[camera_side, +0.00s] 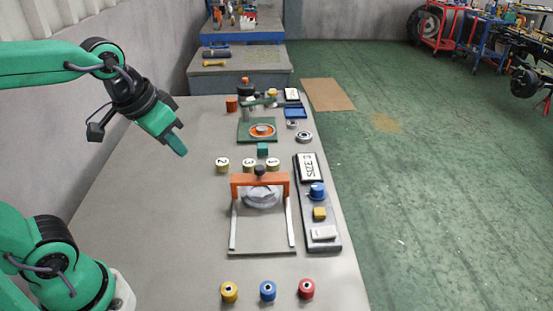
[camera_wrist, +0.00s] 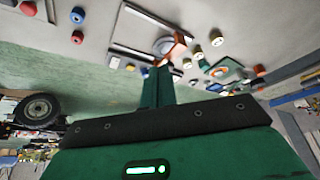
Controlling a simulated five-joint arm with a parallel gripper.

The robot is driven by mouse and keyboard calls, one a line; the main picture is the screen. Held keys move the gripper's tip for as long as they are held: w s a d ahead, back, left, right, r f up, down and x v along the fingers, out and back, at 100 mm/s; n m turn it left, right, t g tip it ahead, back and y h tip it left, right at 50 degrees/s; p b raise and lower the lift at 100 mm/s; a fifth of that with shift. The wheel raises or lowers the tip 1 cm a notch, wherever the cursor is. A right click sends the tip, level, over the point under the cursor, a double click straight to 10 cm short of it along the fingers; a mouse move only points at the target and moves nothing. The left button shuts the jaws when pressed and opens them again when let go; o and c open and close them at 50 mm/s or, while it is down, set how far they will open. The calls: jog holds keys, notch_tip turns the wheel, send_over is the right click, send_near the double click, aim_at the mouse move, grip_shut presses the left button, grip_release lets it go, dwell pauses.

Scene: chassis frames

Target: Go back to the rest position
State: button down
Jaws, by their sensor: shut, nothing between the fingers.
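My gripper (camera_side: 178,146) hangs in the air over the left part of the grey table (camera_side: 150,210) in the side view, tilted down and to the right. Its green fingers are together with nothing between them. It is well apart from every object on the table. In the wrist view the fingers (camera_wrist: 157,80) show as one closed green piece pointing up the picture. No marker for a rest position shows.
An orange-topped frame (camera_side: 259,180) stands mid-table, with several numbered cylinders (camera_side: 248,165) behind it. A black tray (camera_side: 331,240) lies at the right edge. Yellow (camera_side: 229,291), blue (camera_side: 267,290) and red (camera_side: 306,288) cylinders stand in front. The table's left side is clear beside the wall.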

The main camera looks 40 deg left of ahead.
jog(key=shift+t, duration=0.4)
jog(key=s, duration=0.1)
jog(key=s+f, duration=0.1)
jog(key=s, duration=0.1)
jog(key=s+a, duration=0.1)
jog(key=shift+s+a+f, duration=0.1)
jog(key=shift+s+f, duration=0.05)
jog(key=shift+f, duration=0.2)
